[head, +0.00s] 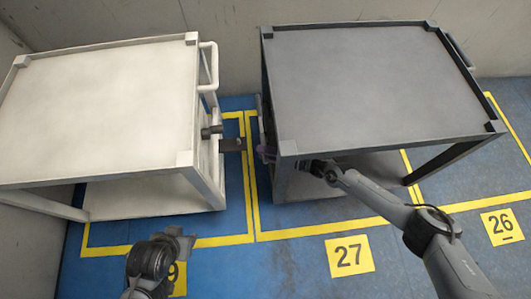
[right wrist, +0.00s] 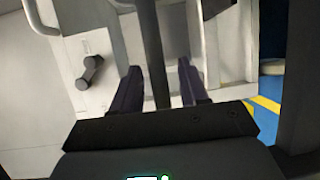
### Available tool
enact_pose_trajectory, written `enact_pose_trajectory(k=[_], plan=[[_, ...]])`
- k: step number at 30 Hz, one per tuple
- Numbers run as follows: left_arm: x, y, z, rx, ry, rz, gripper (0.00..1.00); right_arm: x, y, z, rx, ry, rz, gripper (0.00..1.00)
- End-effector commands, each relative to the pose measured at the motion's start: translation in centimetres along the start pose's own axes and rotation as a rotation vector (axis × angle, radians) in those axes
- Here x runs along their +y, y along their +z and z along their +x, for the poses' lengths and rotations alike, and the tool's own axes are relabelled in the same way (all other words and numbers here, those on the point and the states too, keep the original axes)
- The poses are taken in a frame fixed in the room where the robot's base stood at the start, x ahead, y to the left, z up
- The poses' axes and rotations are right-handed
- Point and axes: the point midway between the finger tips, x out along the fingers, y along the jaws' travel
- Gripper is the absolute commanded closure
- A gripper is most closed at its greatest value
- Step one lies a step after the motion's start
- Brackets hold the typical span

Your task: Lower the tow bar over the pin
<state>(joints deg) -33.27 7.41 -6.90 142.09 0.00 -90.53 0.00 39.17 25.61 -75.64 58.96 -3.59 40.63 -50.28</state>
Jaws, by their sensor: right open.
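My right gripper (head: 266,150) is at the left side of the dark grey cart (head: 370,80), partly hidden by the cart's edge. In the right wrist view its two fingers (right wrist: 160,85) are apart, with a dark upright bar (right wrist: 153,45) between them, apparently the tow bar; I cannot tell if they touch it. Dark hitch parts (head: 231,144) stick out from the right side of the white cart (head: 100,100); I cannot make out the pin for sure. My left gripper (head: 178,240) is low in the head view, away from both carts; its jaws are not clear.
The carts stand side by side with a narrow gap of blue floor (head: 237,105) between them. The white cart has a push handle (head: 209,68). Yellow lines and a number 27 plate (head: 349,255) mark the floor. A wall (head: 120,18) stands behind; the floor in front is open.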

Motion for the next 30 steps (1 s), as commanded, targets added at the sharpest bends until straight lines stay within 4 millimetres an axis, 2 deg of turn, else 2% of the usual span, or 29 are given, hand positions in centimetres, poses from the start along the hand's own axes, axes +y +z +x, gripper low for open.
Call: enact_pose_trajectory(k=[8, 15, 17, 25, 30], plan=[[0.1, 0.0, 0.0, 0.001, 0.004, -0.005, 0.57, 0.1, 0.0, 0.1, 0.001, 0.001, 0.000, 0.56], [0.3, -0.1, 0.0, 0.002, 0.010, -0.013, 0.57, 0.1, 0.0, 0.1, 0.001, 0.001, 0.000, 0.93], [0.3, -0.1, 0.0, 0.003, 0.011, -0.014, 0.57, 0.1, 0.0, 0.1, 0.000, 0.001, 0.000, 1.00], [0.3, -0.2, -0.2, 0.003, 0.010, -0.013, 0.57, 0.2, 0.0, 0.1, 0.000, -0.002, -0.002, 1.00], [0.1, -0.7, -2.1, 0.001, 0.006, -0.009, 0.57, 0.8, -0.3, 1.1, 0.001, -0.083, -0.036, 1.00]])
